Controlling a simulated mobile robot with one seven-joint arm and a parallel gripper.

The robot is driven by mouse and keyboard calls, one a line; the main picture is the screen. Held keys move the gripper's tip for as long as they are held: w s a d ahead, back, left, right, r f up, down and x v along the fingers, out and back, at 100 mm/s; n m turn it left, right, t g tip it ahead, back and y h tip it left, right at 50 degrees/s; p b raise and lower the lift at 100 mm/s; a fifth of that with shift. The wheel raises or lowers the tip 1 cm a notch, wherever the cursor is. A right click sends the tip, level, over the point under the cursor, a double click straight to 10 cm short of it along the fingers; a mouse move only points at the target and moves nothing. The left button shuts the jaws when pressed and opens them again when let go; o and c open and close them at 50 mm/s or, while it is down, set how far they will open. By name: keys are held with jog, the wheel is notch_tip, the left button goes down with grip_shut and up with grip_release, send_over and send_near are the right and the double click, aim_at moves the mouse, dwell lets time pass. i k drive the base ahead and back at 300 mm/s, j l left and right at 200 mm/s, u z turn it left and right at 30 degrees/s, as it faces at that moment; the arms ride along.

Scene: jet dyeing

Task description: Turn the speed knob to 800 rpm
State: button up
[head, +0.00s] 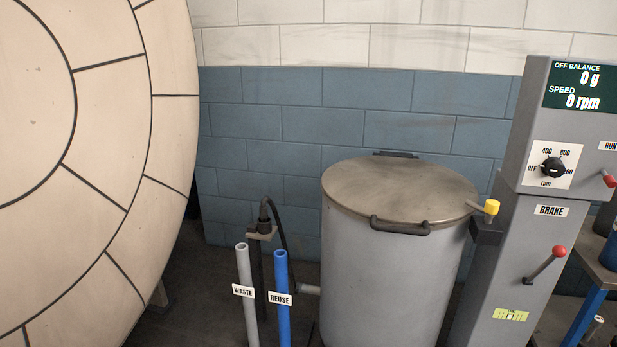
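The speed knob (553,167) is a small black dial on a white plate marked OFF, 400, 800 and a partly covered figure ending in 200, with "rpm" below. It sits on the front of a grey control box (525,130) at the right. Its pointer seems to face left, towards OFF, but it is small. The dark green display (582,87) above reads off balance 0 g and speed 0 rpm. My gripper is not in view.
Below the knob are a BRAKE label (551,211) and a red-balled lever (558,251). Another red-ended lever (608,181) is right of the knob. Waste (243,275) and reuse (282,275) pipes stand further left.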

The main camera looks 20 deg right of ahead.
aim_at(554, 167)
jog(key=z, duration=1.25)
jog(key=i+z, duration=0.2)
jog(key=z, duration=0.2)
jog(key=i+z, duration=0.15)
jog(key=z, duration=0.2)
jog(key=i+z, duration=0.2)
jog(key=z, duration=0.2)
jog(key=i+j+z, duration=0.1)
jog(key=z, duration=0.25)
jog(key=i, duration=0.1)
